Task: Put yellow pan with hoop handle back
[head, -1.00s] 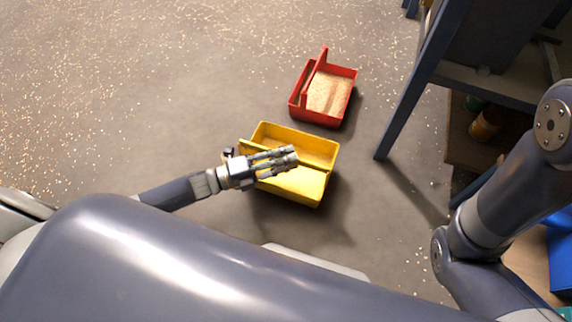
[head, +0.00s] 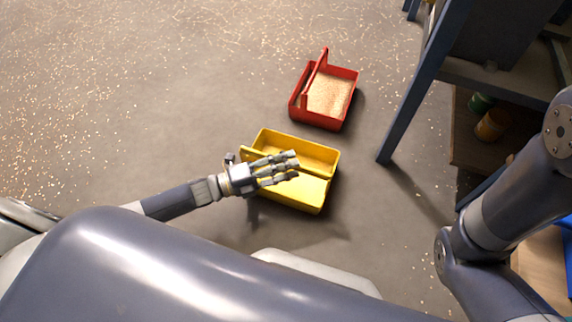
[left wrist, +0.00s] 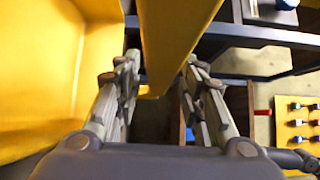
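The yellow pan with hoop handle (head: 325,163) is below the middle of the head view and looks empty. It looks large beside the red pan and its shadow lies apart from it, so it appears to be off the floor. My left gripper (head: 292,166) reaches over it from the left. In the left wrist view the fingers (left wrist: 163,70) lie on both sides of the yellow handle (left wrist: 172,40), close against it. The pan's wall (left wrist: 40,70) fills the left side there. My right gripper is out of view; only the right arm shows.
A red pan (head: 354,85) with tan grains stands on the floor just behind. A blue-grey frame leg (head: 405,105) and a shelf with small pots (head: 491,124) are at the right. The floor at the left is open, with scattered grains.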

